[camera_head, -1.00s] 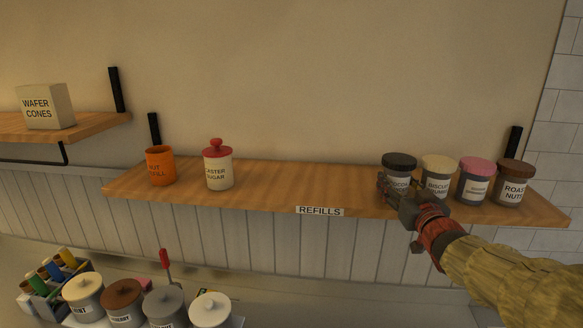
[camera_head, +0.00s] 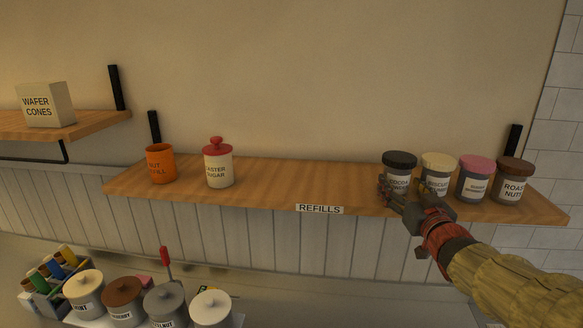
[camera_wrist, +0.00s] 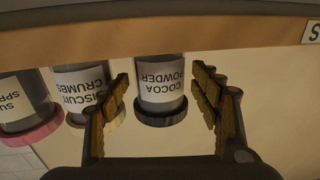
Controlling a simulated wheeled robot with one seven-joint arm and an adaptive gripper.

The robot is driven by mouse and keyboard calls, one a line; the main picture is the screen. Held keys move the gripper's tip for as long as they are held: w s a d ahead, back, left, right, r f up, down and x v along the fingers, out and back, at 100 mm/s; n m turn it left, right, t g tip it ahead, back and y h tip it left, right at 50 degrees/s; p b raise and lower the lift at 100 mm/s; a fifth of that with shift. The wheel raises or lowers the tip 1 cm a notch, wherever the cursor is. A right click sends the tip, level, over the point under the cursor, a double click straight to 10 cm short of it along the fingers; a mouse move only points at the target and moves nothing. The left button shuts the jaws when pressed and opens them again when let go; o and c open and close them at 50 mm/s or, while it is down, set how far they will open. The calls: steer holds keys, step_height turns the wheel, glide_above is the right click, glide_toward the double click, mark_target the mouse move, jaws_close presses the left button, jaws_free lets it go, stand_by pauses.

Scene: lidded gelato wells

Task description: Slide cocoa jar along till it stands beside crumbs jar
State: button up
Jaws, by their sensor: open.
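The cocoa powder jar (camera_head: 399,160), grey with a black lid and white label, stands upright on the refills shelf (camera_head: 285,177). It also shows upside down in the wrist view (camera_wrist: 160,90). The biscuit crumbs jar (camera_head: 437,161), with a cream lid, stands just right of it with a narrow gap; the wrist view shows it left of the cocoa jar (camera_wrist: 80,92). My gripper (camera_head: 405,188) is open at the front of the cocoa jar. In the wrist view its fingers (camera_wrist: 160,78) lie either side of that jar, apparently clear of it.
A pink-lidded jar (camera_head: 475,165) and a roast nuts jar (camera_head: 514,166) stand further right. A caster sugar jar (camera_head: 218,170) and an orange nut refill cup (camera_head: 160,164) stand at the left. The middle of the shelf is clear.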

mark_target(401, 185)
steer(key=shift+s+p, duration=0.55)
steer(key=shift+s, duration=2.25)
steer(key=shift+f, duration=0.1)
